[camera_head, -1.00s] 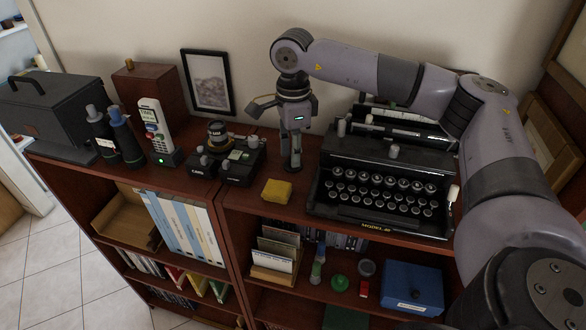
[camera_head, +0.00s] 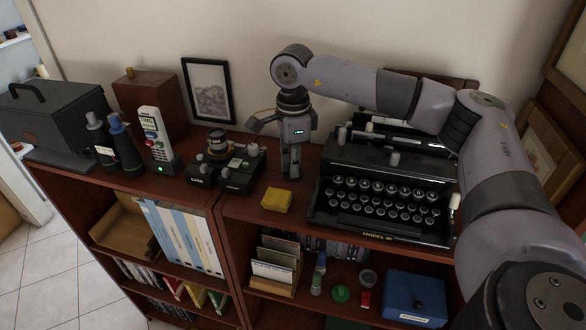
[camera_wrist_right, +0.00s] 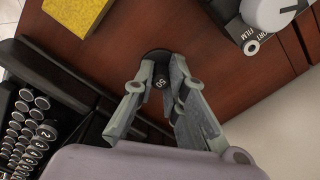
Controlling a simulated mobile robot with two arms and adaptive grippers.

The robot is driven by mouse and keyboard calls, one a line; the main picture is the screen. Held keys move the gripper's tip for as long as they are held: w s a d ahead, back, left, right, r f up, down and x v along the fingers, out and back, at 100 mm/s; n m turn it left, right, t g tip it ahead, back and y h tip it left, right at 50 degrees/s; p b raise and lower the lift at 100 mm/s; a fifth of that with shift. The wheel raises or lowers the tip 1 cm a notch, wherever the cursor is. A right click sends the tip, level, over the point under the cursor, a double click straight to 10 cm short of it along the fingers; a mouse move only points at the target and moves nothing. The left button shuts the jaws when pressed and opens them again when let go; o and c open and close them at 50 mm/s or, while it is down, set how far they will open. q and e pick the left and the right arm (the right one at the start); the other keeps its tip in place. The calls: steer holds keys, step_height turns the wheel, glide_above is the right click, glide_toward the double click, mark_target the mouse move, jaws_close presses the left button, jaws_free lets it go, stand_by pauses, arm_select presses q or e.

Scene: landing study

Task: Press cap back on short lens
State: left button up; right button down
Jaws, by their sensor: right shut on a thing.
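My right gripper (camera_head: 291,172) points down at the cabinet top, between the cameras and the typewriter. In the right wrist view its fingers (camera_wrist_right: 163,78) are closed around a small black cylinder with a white number on it, which looks like the short lens (camera_wrist_right: 158,84). A wider dark round end (camera_wrist_right: 156,54) shows just past the fingertips. I cannot tell whether this is the cap or part of the lens, or whether cap and lens are pressed together. The fingers hide most of it. My left gripper is not in view.
A yellow sponge or cloth block (camera_head: 277,199) lies near the front edge, left of the typewriter (camera_head: 380,185). Two dark cameras (camera_head: 238,175), a cordless phone (camera_head: 158,140) and binoculars (camera_head: 120,150) stand to the left. Bare wood surrounds the gripper.

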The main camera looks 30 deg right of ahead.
steer(key=shift+r+p, duration=1.7)
steer(key=shift+r, duration=0.85)
steer(key=c, duration=2.2)
jaws_free()
jaws_close()
steer(key=shift+w, duration=0.1)
